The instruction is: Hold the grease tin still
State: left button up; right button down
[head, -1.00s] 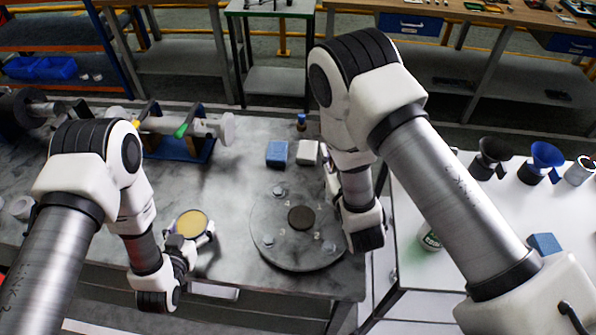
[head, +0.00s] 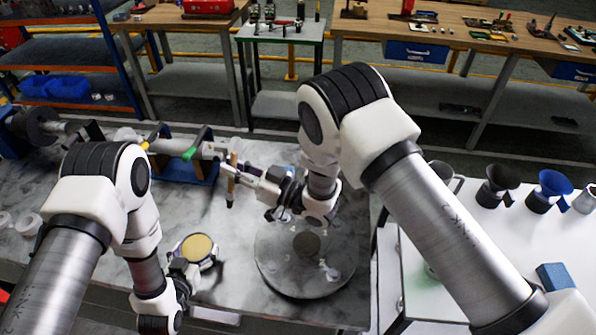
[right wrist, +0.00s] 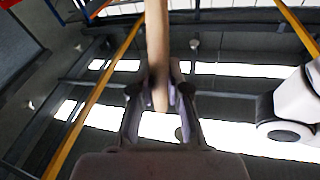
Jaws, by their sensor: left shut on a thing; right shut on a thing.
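The grease tin (head: 199,246) is a low round tin with a yellow-tan top. It stands upright on the grey bench in the head view. My left gripper (head: 193,262) is shut on the tin from its near side. My right gripper (head: 233,176) is raised over the bench, behind and right of the tin, and shut on a slim wooden-handled tool (head: 231,188). The tool hangs roughly upright, apart from the tin.
A round grey plate (head: 275,275) with a dark disc (head: 306,243) lies right of the tin. A shaft on a blue stand (head: 190,171) lies behind. Black (head: 497,185) and blue (head: 549,190) funnels stand on the white table. The bench between tin and plate looks clear.

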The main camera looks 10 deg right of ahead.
jog(key=s+a+r+n+g+y, duration=0.2)
jog(key=s+a+n+g+y, duration=0.25)
jog(key=a+g, duration=0.55)
notch_tip(320, 180, down, 6)
jog(key=shift+d+f+n+g, duration=0.15)
jog(key=shift+d+n+g, duration=0.15)
jog(key=shift+n, duration=0.15)
jog(key=shift+f, duration=0.8)
dwell(1.1)
notch_tip(320, 180, up, 7)
dwell(0.7)
jog(key=shift+w, duration=0.1)
dwell(0.3)
pick_arm(q)
jog(key=o, duration=1.2)
